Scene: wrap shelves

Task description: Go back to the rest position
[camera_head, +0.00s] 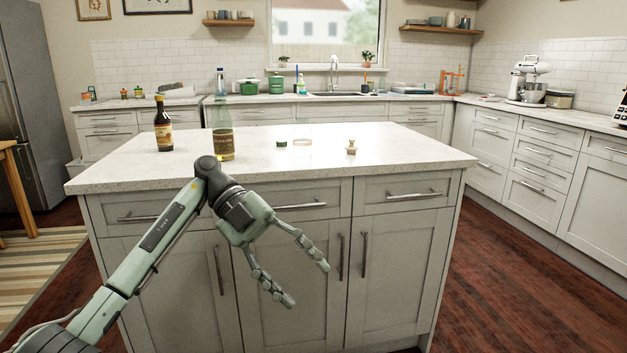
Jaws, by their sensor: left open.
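My left gripper (308,281) is open and empty. It hangs in front of the kitchen island's cabinet doors, below the level of the white countertop (400,154). Its fingers point down and to the right. My left arm comes in from the lower left, and its wrist covers part of the island's front left. My right gripper is not in view.
On the island stand a dark bottle (163,126), a clear bottle with a dark label (223,140), a small green-lidded item (282,144), a clear container (303,146) and a small stopper-like item (351,147). Wooden floor (520,290) lies free at right.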

